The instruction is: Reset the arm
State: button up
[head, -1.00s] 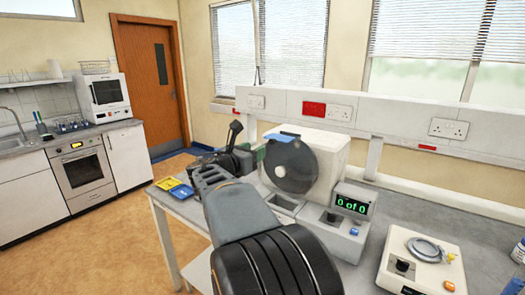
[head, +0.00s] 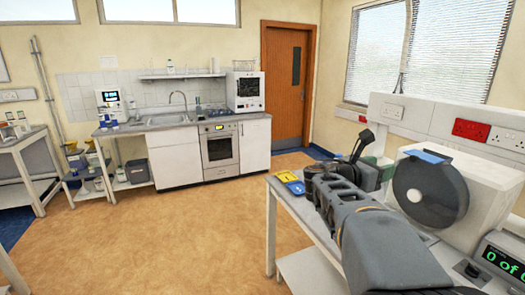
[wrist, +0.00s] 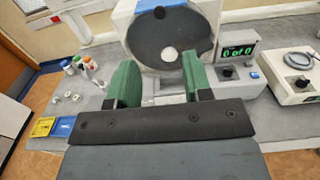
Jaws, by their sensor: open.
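My gripper (wrist: 160,85) is open and empty in the wrist view, with its two green fingers apart. It is above the grey bench (wrist: 240,125), in front of a machine (wrist: 165,60) with a dark round disc and a pale hub. In the head view my arm reaches from the lower right towards the bench's left end. The fingers are mostly hidden behind my wrist there. The machine (head: 430,190) stands to the right of my arm.
A display unit (wrist: 237,60) reading "0 of 0" stands right of the machine. Several small bottles (wrist: 85,68), caps, a yellow tray (wrist: 43,127) and a blue tray (wrist: 63,127) lie on the bench's left. The floor (head: 180,225) left of the bench is clear.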

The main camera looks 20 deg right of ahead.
jog(key=s+a+f+m+y, duration=0.1)
jog(key=a+f+m+y, duration=0.25)
jog(key=f+m, duration=0.3)
jog(key=s+a+f+m+y, duration=0.25)
jog(key=f+m+y, duration=0.2)
jog(key=f, duration=0.35)
jog(key=s+a+f+m+t+y, duration=0.1)
jog(key=a+f+m+y, duration=0.1)
jog(key=a, duration=0.5)
jog(key=s+a+f+m+y, duration=0.2)
jog(key=a+f+m+y, duration=0.1)
jog(key=a, duration=0.5)
jog(key=s+a+f+m+t+y, duration=0.1)
jog(key=a+f+m+y, duration=0.1)
jog(key=a+y, duration=0.3)
jog(key=shift+s+a+f+m+t, duration=0.3)
jog(key=shift+s+a+f+m, duration=0.15)
jog(key=shift+a, duration=0.8)
jog(key=shift+w+d, duration=0.1)
jog(key=shift+d, duration=0.05)
